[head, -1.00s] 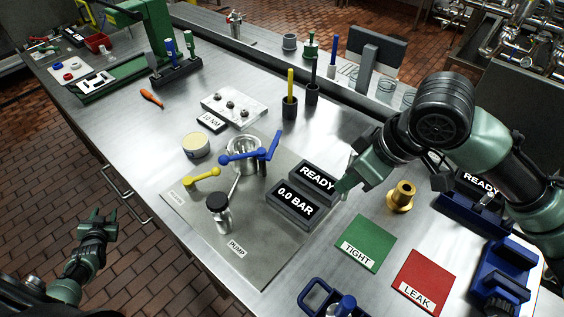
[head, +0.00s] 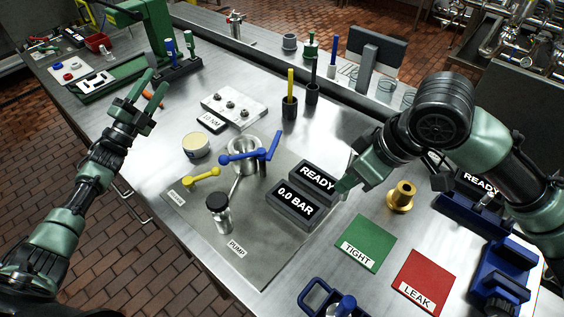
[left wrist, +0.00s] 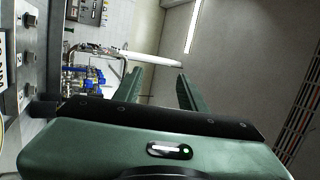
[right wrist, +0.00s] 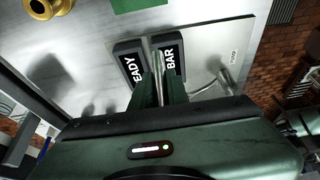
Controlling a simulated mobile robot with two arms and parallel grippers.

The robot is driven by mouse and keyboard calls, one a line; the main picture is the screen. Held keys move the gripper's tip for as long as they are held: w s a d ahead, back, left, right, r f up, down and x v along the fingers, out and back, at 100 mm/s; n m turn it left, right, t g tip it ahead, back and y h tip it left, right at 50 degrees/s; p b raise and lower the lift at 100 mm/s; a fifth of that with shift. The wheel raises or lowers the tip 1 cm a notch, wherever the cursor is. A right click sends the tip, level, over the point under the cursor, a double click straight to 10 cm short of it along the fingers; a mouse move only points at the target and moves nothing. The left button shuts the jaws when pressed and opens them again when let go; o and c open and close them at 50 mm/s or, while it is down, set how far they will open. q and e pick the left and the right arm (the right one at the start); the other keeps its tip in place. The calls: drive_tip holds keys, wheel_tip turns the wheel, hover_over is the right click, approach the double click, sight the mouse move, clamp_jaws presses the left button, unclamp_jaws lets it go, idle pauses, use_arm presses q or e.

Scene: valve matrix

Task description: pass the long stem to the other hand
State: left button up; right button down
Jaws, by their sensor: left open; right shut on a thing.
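The stem runs out past the fingertips, over the gap between the READY and BAR blocks. I cannot make the stem out in the head view. My left gripper (head: 147,93) is raised over the table's left edge, open and empty. In the left wrist view its fingers (left wrist: 157,78) stand apart with nothing between them.
The black READY (head: 318,177) and 0.0 BAR (head: 292,204) blocks stand on the grey pump plate (head: 262,258). A blue lever (head: 274,146), silver pump bottle (head: 219,214) and brass fitting (head: 401,196) stand nearby. Green (head: 362,240) and red (head: 430,279) mats lie in front.

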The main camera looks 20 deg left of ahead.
use_arm(q)
drive_tip(key=s+d+r+m+g+h, duration=0.1)
drive_tip(key=d+r+m+g+h, duration=0.15)
drive_tip(key=d+m+h, duration=0.45)
drive_tip(key=d+r+m+g+h, duration=0.25)
drive_tip(key=d+m, duration=0.25)
drive_tip(key=d, duration=0.4)
drive_tip(key=s+d+m+g+h, duration=0.2)
drive_tip(key=s+d+m+g, duration=0.2)
drive_tip(key=d+m+g, duration=0.3)
drive_tip(key=s+d+m+g+h, duration=0.2)
drive_tip(key=s+d+m+g, duration=0.35)
drive_tip(key=d+m, duration=0.35)
drive_tip(key=s+d+f+m+g+y, duration=0.5)
drive_tip(key=s+d+f+m, duration=0.1)
drive_tip(key=s+d+m, duration=0.15)
drive_tip(key=w+x, duration=0.1)
drive_tip(key=x, duration=1)
drive_tip(key=shift+d+n, duration=0.4)
drive_tip(key=shift+n, duration=0.05)
drive_tip(key=shift+w, duration=0.1)
clamp_jaws()
unclamp_jaws()
drive_tip(key=shift+a, duration=0.1)
